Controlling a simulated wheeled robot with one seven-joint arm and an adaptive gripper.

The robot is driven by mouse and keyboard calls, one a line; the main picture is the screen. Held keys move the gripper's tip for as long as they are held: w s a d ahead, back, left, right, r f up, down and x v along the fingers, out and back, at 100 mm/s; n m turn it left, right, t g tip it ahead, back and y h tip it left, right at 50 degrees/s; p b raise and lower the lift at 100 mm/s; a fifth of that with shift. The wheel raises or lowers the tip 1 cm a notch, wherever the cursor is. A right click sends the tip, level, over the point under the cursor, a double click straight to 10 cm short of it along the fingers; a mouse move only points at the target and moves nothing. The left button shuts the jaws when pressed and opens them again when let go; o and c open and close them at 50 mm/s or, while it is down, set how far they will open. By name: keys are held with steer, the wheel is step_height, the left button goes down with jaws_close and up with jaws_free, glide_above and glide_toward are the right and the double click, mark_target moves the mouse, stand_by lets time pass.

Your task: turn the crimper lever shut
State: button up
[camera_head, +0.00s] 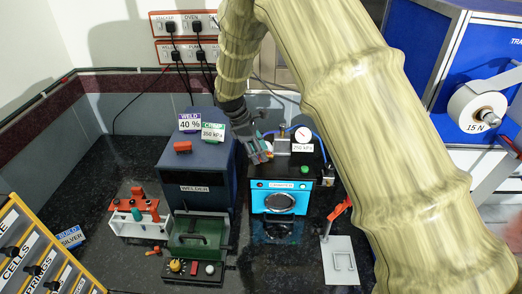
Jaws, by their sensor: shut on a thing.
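The crimper (285,184) is a black box with a light blue front, a round dark window and a "CRIMPER" label. A pressure gauge (303,135) and a "250 kPa" tag stand on top of it. My gripper (262,155) reaches down from the upper left to the crimper's top left corner. Its fingers are shut on a small part there, which seems to be the crimper lever; the fingers hide most of it, and its angle cannot be told.
The dark blue welder (194,188) stands close left of the crimper. A red-handled device on a grey plate (340,262) is at front right. My arm hides the right side.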

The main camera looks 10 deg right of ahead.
steer(key=shift+w+a+m, duration=0.15)
steer(key=shift+m, duration=0.25)
steer(key=o, duration=1)
steer(key=v, duration=1.2)
steer(key=shift+w, duration=0.1)
